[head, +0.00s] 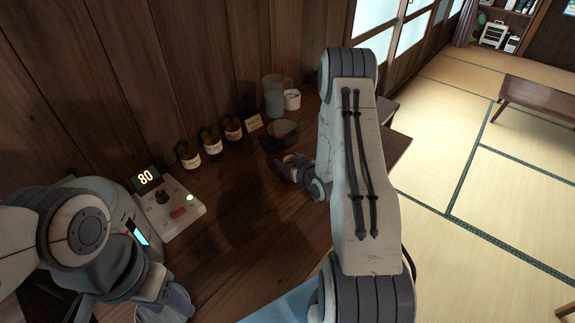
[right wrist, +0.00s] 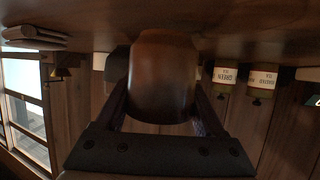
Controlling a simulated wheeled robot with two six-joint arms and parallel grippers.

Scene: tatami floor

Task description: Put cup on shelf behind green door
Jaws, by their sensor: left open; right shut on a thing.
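A dark brown cup (head: 284,136) is beside the wall side of the counter in the head view. In the right wrist view the brown cup (right wrist: 162,75) fills the space between the fingers. My right gripper (head: 292,163) is shut on it; whether the cup touches the counter I cannot tell. My left gripper (head: 168,298) is open and empty at the lower left, partly cut by the frame edge. No green door or shelf behind one shows in either view.
A control box (head: 170,212) reading 80 is by my left arm. The front counter is clear.

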